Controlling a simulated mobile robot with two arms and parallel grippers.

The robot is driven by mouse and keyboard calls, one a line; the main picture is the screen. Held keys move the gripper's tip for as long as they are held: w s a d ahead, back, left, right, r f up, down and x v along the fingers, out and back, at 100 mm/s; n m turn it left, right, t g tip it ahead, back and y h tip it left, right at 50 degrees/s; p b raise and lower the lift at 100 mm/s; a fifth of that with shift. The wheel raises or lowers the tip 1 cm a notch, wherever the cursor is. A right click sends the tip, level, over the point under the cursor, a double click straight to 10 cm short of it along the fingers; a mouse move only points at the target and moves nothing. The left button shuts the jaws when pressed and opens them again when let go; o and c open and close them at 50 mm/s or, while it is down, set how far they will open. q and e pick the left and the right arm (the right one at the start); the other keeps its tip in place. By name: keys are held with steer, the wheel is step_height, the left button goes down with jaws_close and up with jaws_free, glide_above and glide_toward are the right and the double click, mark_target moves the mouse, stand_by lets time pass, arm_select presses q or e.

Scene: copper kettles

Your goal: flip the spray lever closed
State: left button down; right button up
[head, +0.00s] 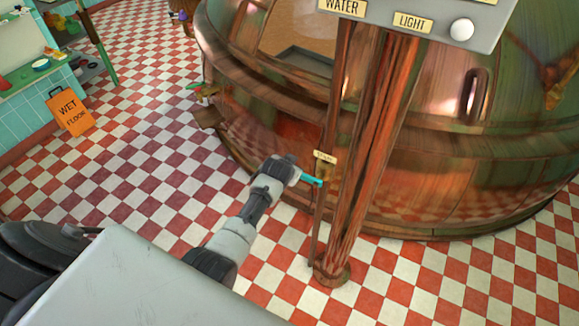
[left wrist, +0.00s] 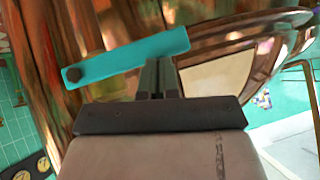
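The spray lever is a teal bar (head: 312,180) low on the copper pipe, just below a small cream tag whose lettering is too small to read surely. In the left wrist view the lever (left wrist: 135,54) runs from a dark pivot bolt at its left, tilting slightly up to the right. My left gripper (head: 298,176) is at the lever's free end. In the wrist view its two dark fingers (left wrist: 161,68) are close together, their tips at the lever's lower edge; whether they touch it I cannot tell. My right gripper is not in view.
The copper pipe (head: 372,150) stands on the checkered floor in front of a large copper kettle (head: 440,150). A grey panel (head: 440,22) with WATER and LIGHT labels is above. An orange wet floor sign (head: 70,110) stands at left. The floor between is clear.

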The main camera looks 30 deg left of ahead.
arm_select(q)
steer(key=shift+w+a+r, duration=0.1)
steer(key=shift+w+r, duration=0.05)
steer(key=shift+r, duration=0.1)
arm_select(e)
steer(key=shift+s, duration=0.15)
